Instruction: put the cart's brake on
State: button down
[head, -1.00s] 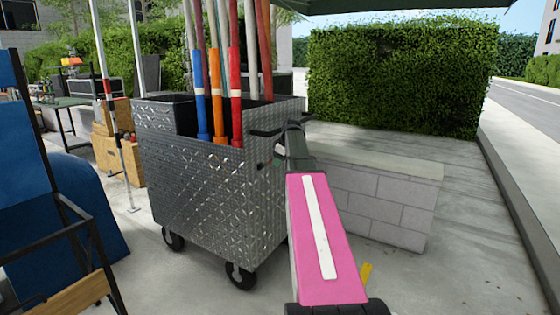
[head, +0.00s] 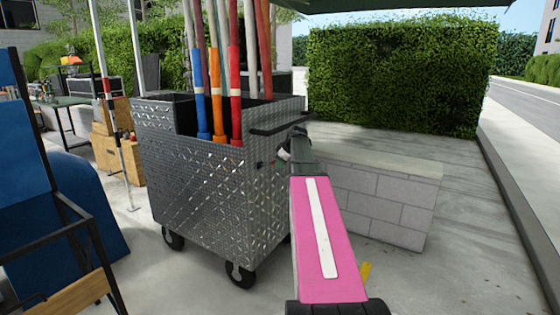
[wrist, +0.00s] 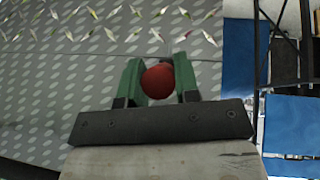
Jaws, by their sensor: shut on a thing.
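The cart (head: 195,190) is a grey diamond-plate box on black caster wheels, with a dark push handle (head: 280,124) at its right end. My gripper (wrist: 158,78) has green fingers, one on each side of a round red knob (wrist: 160,84), and is shut on it. The knob sits close to the cart's patterned metal panel (wrist: 60,90) in the wrist view. I take the knob to be the brake's; its lever or stem is hidden. In the head view my pink arm reaches to the cart's right end below the handle, and the fingers are barely visible.
Blue, orange and red poles (head: 235,95) stand upright in the cart. A low block wall (head: 385,205) is to the right of my arm. A blue chair-like thing (head: 70,190) and a black frame fill the left. Open pavement lies in front of the cart.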

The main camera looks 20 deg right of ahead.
notch_tip(320, 180, down, 11)
jog(key=t+y, duration=0.5)
jog(key=t, duration=0.3)
jog(key=shift+w+a+m+y, duration=0.3)
jog(key=shift+w+a+m, duration=0.05)
jog(key=shift+w+m, duration=0.1)
jog(key=c, duration=0.8)
grip_release()
jog(key=shift+c, duration=0.2)
jog(key=v, duration=1)
jog(key=shift+s+d+f, duration=0.15)
jog(key=shift+s, duration=0.2)
